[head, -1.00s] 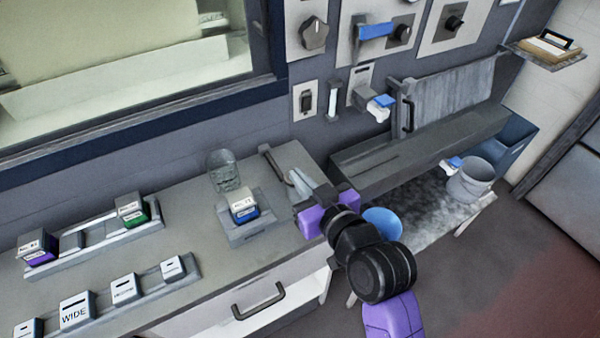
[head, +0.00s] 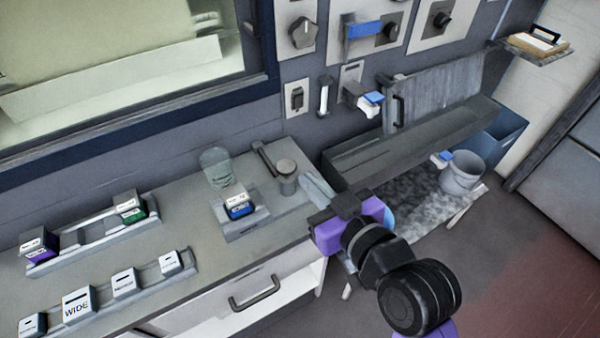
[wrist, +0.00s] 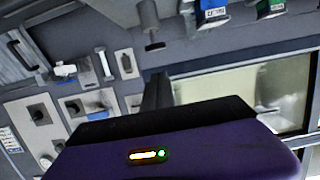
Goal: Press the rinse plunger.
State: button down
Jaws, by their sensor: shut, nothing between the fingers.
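A grey upright cylinder with a flat round top (head: 287,172), which looks like the rinse plunger, stands at the right end of the counter beside a dark handle. In the wrist view it shows upside down at the top (wrist: 151,28). My gripper (head: 308,178) is just right of the cylinder in the head view, its fingers shut and empty. A small gap seems to show between fingertips and cylinder; I cannot tell the height difference. In the wrist view the shut fingers (wrist: 157,88) point towards the cylinder.
A glass jar (head: 217,167) and a blue-and-white block on a grey stand (head: 248,230) are left of the cylinder. A grey trough (head: 420,145) and a bucket (head: 461,175) lie to the right. Wall panels with knobs (head: 303,32) are behind.

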jog(key=shift+v, duration=0.95)
jog(key=shift+r, duration=0.1)
dwell(0.5)
jog(key=shift+w+r+b, duration=0.15)
jog(key=shift+r+b, duration=0.3)
jog(key=shift+r, duration=0.2)
jog(key=shift+w+r+b, duration=0.15)
jog(key=shift+r+b, duration=0.3)
jog(key=shift+r, duration=0.15)
jog(key=p, duration=0.1)
send_over(286, 167)
jog(key=s+d, duration=0.2)
notch_tip(286, 167, down, 2)
jog(key=shift+w+a+f+p, duration=0.1)
jog(key=shift+f+p, duration=0.05)
jog(key=shift+f, duration=0.6)
jog(key=shift+w+a+f+p, duration=0.1)
jog(key=shift+w+a+f, duration=0.05)
jog(key=shift+f, duration=0.6)
jog(key=shift+w+a+f+p, duration=0.1)
jog(key=shift+f+p, duration=0.05)
jog(key=shift+f, duration=0.65)
